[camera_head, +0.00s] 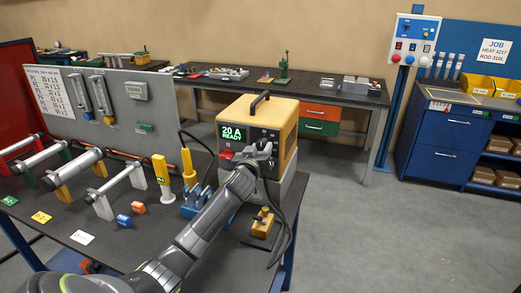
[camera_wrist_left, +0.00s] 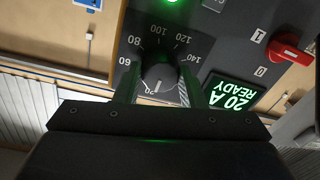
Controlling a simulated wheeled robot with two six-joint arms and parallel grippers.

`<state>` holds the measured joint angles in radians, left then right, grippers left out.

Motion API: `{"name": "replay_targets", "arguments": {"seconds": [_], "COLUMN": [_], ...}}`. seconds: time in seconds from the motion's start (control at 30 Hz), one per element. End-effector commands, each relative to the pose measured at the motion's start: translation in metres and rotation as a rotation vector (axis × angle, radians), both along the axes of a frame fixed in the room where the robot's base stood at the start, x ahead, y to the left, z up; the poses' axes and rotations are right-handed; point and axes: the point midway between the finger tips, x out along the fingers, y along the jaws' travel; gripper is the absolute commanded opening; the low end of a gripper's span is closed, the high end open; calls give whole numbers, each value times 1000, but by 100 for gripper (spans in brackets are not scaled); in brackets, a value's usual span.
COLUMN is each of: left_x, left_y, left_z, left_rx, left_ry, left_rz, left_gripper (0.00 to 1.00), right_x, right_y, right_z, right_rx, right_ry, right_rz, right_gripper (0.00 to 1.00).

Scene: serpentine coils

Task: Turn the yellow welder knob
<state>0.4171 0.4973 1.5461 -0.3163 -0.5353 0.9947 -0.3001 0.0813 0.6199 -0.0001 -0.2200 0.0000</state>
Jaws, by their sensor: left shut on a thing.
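The yellow welder (camera_head: 285,112) stands on a grey block at the right end of the near table. Its dark front panel has a green display (camera_head: 233,134) reading 20 A READY; the display also shows upside down in the left wrist view (camera_wrist_left: 233,95). The dark grey knob (camera_wrist_left: 159,76) sits inside a dial with numbers such as 60, 100 and 140. My left gripper (camera_head: 262,150) reaches the panel, and its fingers (camera_wrist_left: 160,84) are shut on the knob from both sides. In the head view my gripper mostly hides the knob. My right gripper is out of view.
A red switch (camera_wrist_left: 290,48) marked 1 and 0 is beside the display. A yellow torch (camera_head: 188,168), blue clamp-like parts (camera_head: 195,200) and a small brass-coloured block (camera_head: 263,222) stand near the welder. Pipes (camera_head: 80,165) lie on supports at left. Grey floor is clear at right.

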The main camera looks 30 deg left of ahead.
Motion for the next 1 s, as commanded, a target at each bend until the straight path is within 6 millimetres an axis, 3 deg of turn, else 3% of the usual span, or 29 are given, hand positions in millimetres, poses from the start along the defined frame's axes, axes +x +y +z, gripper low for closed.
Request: {"name": "replay_targets", "arguments": {"seconds": [0.37,1.0], "left_x": [0,0], "left_y": [0,1], "left_z": [-1,-1], "left_rx": [215,805], "left_ry": [52,196], "left_rz": [0,-1], "left_gripper": [13,13], "right_x": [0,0], "right_y": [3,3], "right_z": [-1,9], "right_rx": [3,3], "right_ry": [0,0], "right_rz": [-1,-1], "right_gripper": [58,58]}}
